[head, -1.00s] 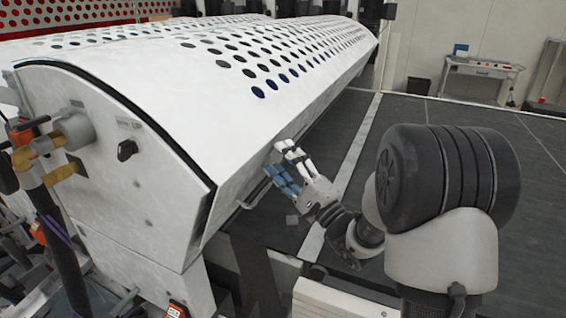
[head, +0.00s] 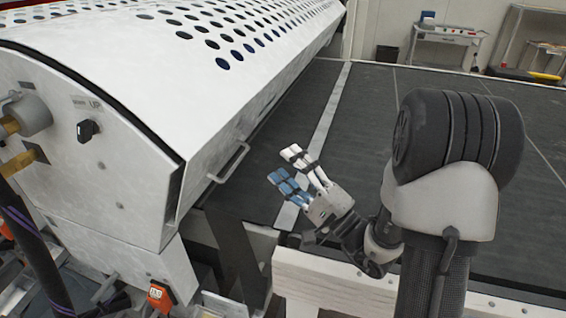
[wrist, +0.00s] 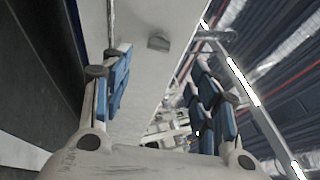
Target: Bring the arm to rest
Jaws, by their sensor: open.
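My gripper (head: 289,169) is in the middle of the head view, with blue and white finger pads. Its jaws are apart and nothing is between them. It hangs over the dark conveyor belt (head: 430,200), to the right of the handle (head: 230,162) on the roller coater's white hood (head: 130,90), with a gap between them. In the wrist view, the fingers (wrist: 165,100) stand on both sides with free space between, and a pale panel lies beyond them.
A dark selector knob (head: 88,130) and brass fittings sit on the hood's end panel. A red switch (head: 159,295) is low at the front. A white frame rail (head: 330,285) runs below my arm. A workbench (head: 447,38) stands far back. The belt is largely clear.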

